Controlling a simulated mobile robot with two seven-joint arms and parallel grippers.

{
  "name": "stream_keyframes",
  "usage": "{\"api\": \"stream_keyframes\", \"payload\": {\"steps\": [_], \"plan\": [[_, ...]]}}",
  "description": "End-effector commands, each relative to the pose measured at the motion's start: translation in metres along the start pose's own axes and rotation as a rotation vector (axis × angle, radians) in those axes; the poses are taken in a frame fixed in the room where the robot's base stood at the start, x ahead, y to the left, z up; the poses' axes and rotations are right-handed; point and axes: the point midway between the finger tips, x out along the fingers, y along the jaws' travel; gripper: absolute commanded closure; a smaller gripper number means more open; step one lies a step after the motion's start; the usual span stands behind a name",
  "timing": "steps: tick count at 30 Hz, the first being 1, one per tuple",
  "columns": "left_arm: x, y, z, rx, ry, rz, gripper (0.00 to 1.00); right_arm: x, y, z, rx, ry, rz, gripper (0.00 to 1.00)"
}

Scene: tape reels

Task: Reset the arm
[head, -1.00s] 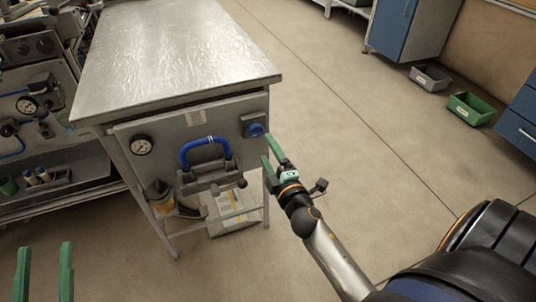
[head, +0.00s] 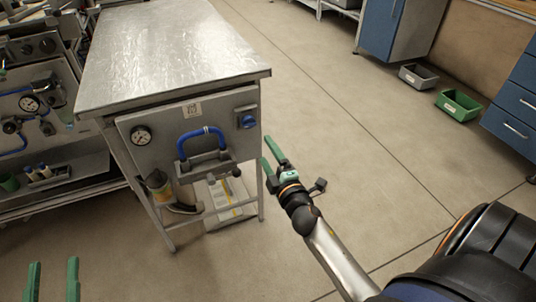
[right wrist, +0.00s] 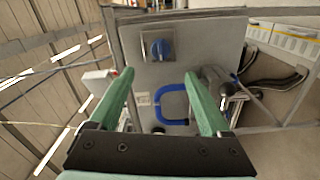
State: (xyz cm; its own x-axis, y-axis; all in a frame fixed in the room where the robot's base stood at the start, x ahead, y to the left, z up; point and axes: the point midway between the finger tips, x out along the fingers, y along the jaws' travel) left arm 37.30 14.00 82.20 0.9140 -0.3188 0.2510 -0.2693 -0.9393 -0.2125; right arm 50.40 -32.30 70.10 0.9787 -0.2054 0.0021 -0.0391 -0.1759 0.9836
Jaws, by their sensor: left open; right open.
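My right arm reaches in from the lower right of the head view. Its gripper (head: 272,160) has green fingers, is open and empty, and is in front of the panel's right edge.
A metal-topped bench (head: 170,55) carries the panel with a gauge (head: 141,135). A bottle (head: 159,186) and a white package (head: 229,200) are under it. A grey bin (head: 418,76) and a green bin (head: 458,105) are on the floor. The floor between bench and bins is clear.

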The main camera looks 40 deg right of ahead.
Motion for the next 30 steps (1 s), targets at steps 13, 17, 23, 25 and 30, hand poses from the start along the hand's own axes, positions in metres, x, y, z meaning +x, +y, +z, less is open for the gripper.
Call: {"api": "stream_keyframes", "payload": {"steps": [13,17,23,25,30], "plan": [[0.003,-0.001,-0.002,0.002,0.009,-0.004,0.5,-0.005,0.002,-0.008,0.04,0.027,0.001,0.19],[0.002,-0.001,-0.002,0.003,0.008,-0.003,0.5,-0.03,0.014,-0.045,0.233,0.151,-0.005,0.19],[0.002,-0.001,-0.002,0.003,0.007,-0.002,0.5,-0.095,0.047,-0.12,0.697,0.403,-0.075,0.19],[0.002,-0.001,-0.002,0.003,0.007,-0.002,0.5,-0.117,0.06,-0.139,0.844,0.47,-0.109,0.19],[0.002,-0.001,-0.002,0.003,0.007,-0.001,0.5,-0.165,0.094,-0.172,1.184,0.6,-0.202,0.19]]}}
